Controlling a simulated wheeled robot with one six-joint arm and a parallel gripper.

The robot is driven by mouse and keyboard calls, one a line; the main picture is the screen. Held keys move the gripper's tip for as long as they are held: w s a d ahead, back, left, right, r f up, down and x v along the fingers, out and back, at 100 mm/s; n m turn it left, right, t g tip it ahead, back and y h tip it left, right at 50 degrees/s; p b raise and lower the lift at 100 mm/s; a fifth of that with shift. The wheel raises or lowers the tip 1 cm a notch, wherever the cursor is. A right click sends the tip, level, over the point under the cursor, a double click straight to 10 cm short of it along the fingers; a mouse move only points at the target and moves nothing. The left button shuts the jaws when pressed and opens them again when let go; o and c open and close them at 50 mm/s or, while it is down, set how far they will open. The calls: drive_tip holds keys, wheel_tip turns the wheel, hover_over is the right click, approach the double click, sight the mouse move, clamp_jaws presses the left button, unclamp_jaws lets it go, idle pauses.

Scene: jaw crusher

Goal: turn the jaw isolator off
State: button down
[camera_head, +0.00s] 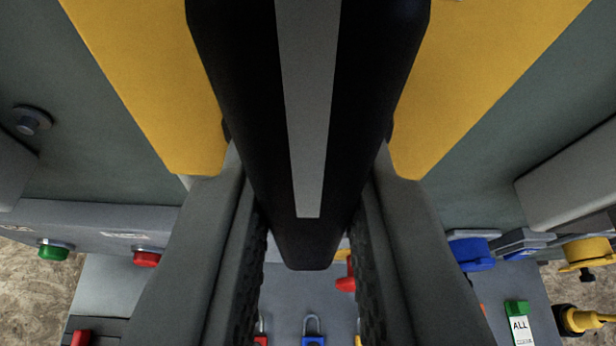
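The isolator shows as a yellow plate (150,75) with a long black handle (235,65) in front of it. The handle carries a grey stripe and stands upright in the picture, covering the plate's middle. My gripper (308,190) has one grey finger on each side of the handle's lower part. The dark ribbed pads face inward and appear to press against the handle's sides, with no clear gap at the tips. The handle's upper end lies beyond the top edge of the view.
Below left are a green button (53,251) and a red button (146,259). Small padlocks, one blue (313,341), sit low in the middle. At the right are a blue knob (471,253), a yellow knob (588,254) and a green-and-white tag (520,323). A grey box (572,180) juts out at right.

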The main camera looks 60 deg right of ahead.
drive_tip(key=n+g+h, duration=0.1)
drive_tip(key=n, duration=0.2)
drive_tip(key=shift+f+g, duration=0.1)
drive_tip(key=shift+g, duration=0.2)
drive_tip(key=shift+n+g+h, duration=0.4)
drive_tip(key=shift+n+h, duration=0.5)
drive_tip(key=shift+n, duration=0.2)
drive_tip(key=c, duration=1.3)
unclamp_jaws()
drive_tip(key=shift+a, duration=0.1)
drive_tip(key=v, duration=1.7)
drive_tip(key=shift+s+a, duration=0.1)
drive_tip(key=shift+a, duration=0.05)
